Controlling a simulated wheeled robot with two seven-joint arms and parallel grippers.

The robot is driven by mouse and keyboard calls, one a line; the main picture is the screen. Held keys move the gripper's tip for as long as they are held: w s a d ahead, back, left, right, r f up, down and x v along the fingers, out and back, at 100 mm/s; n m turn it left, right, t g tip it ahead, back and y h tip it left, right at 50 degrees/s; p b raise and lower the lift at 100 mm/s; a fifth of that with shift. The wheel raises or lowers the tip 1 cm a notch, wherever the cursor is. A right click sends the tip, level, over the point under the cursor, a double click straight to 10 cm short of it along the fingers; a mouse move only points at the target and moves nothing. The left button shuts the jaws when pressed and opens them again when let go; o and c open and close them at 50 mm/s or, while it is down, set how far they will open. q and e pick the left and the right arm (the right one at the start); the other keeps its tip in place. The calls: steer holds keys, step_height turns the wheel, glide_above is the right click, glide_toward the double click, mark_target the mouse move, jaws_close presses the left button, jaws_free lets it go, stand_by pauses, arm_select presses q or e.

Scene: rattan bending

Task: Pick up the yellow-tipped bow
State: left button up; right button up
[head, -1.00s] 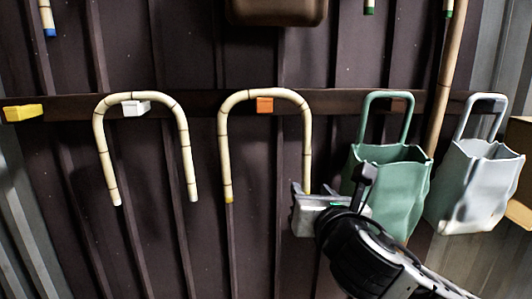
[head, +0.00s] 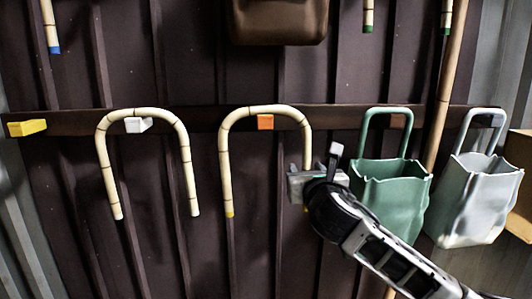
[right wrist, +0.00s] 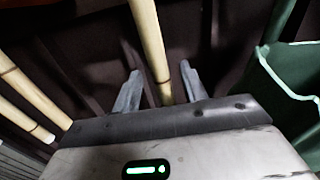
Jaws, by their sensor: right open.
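The yellow-tipped bow (head: 225,165) is a pale, U-shaped rattan piece hanging upside down on an orange peg (head: 265,122). Its left leg ends in a yellow tip. My right gripper (head: 299,186) is at the lower part of its right leg and partly hides it. In the right wrist view, the open right gripper (right wrist: 159,84) has a finger on each side of that leg (right wrist: 150,45), with the rod standing between them. I cannot tell whether either finger touches it. My left gripper is not in view.
A white-tipped bow (head: 107,172) hangs on a white peg (head: 138,125) to the left. A green bag (head: 390,195) and a grey bag (head: 470,205) hang close on the right. A brown bag (head: 279,25) hangs above. A yellow peg (head: 27,128) at far left is empty.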

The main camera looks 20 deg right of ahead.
steer(key=x, duration=0.3)
steer(key=shift+w+d+f, duration=0.1)
steer(key=shift+w, duration=0.15)
steer(key=shift+c, duration=0.3)
jaws_close()
